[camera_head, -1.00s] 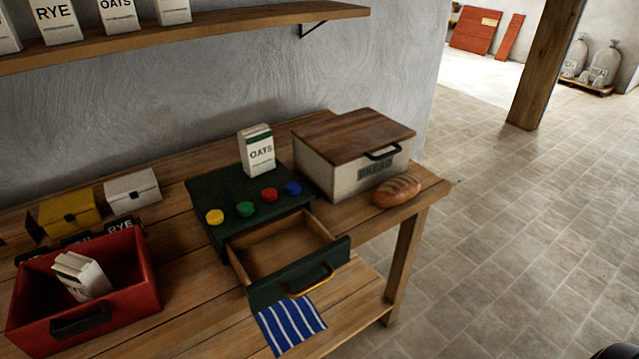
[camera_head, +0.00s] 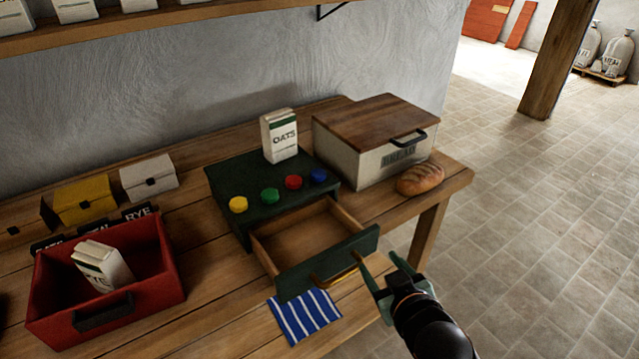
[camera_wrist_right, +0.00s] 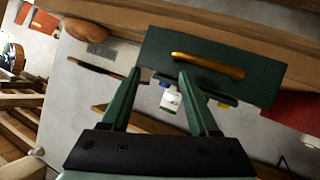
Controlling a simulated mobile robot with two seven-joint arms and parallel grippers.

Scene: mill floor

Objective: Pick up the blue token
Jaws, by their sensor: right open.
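The blue token (camera_head: 318,175) lies on top of the green drawer box (camera_head: 226,183), at the right end of a row with a red token (camera_head: 293,182), a green token (camera_head: 270,195) and a yellow token (camera_head: 238,204). The box's drawer (camera_head: 330,262) is pulled open and looks empty. My right gripper (camera_head: 374,262) is open and empty, just right of the drawer front and its brass handle (camera_head: 333,277). In the right wrist view the drawer front (camera_wrist_right: 160,62) and brass handle (camera_wrist_right: 208,64) show beyond the open fingers (camera_wrist_right: 158,80). My left gripper is not in view.
An oats carton (camera_head: 280,136) stands on the box behind the tokens. A bread box (camera_head: 350,160) and a loaf (camera_head: 420,179) are to the right. A red bin (camera_head: 165,285) holding a carton is at left. A striped cloth (camera_head: 304,317) lies below the drawer.

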